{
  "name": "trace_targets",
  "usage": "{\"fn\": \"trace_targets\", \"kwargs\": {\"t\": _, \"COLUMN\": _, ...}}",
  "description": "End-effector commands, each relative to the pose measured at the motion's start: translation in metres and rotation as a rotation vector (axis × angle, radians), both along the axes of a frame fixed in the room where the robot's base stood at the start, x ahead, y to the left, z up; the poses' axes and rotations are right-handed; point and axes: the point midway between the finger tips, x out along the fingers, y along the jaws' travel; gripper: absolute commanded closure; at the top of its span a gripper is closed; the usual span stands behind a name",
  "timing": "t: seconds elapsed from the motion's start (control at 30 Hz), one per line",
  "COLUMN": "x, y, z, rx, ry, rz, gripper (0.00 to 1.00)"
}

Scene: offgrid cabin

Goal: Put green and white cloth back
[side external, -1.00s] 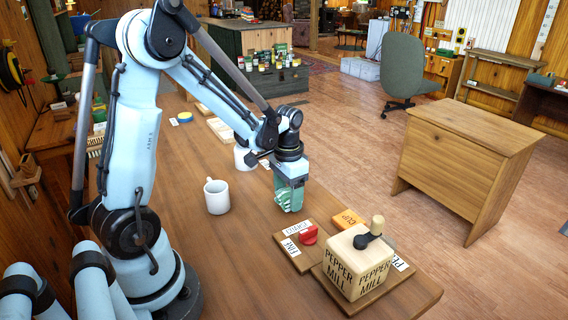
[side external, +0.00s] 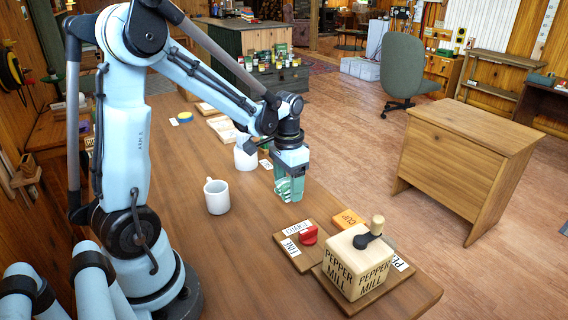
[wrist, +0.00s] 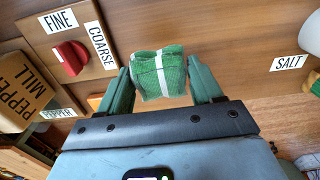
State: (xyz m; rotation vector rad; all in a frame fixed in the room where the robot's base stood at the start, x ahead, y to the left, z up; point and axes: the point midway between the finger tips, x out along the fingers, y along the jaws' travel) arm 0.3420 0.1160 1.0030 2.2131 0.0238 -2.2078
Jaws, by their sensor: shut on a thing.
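The green and white cloth (wrist: 158,76) is a small folded bundle, green with white stripes. In the wrist view it sits between the two green fingers of my gripper (wrist: 160,72), which are shut on it. In the side view the cloth (side external: 283,188) shows at the fingertips of my gripper (side external: 289,188), held above the table. It hangs behind the knob board and to the right of the white mug. Its far side is hidden.
A white mug (side external: 217,197) stands on the wooden table (side external: 210,250). A board with a red knob (side external: 308,236) and a pepper mill (side external: 352,262) are at the near right. A SALT label (wrist: 289,63) lies beside a white container (wrist: 313,36).

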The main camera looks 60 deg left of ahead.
Motion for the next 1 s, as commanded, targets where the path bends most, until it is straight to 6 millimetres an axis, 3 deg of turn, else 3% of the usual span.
{"fn": "trace_targets", "kwargs": {"t": 0.4, "x": -0.021, "y": -0.016, "z": 0.05, "rx": 0.0, "ry": 0.001, "rz": -0.018, "gripper": 0.59}}
{"fn": "trace_targets", "kwargs": {"t": 0.57, "x": -0.027, "y": -0.019, "z": 0.06, "rx": 0.0, "ry": 0.002, "rz": -0.02, "gripper": 0.59}}
{"fn": "trace_targets", "kwargs": {"t": 0.67, "x": -0.029, "y": -0.01, "z": 0.057, "rx": 0.0, "ry": 0.002, "rz": -0.018, "gripper": 0.59}}
{"fn": "trace_targets", "kwargs": {"t": 1.0, "x": -0.033, "y": 0.059, "z": 0.015, "rx": 0.0, "ry": 0.002, "rz": -0.015, "gripper": 0.59}}
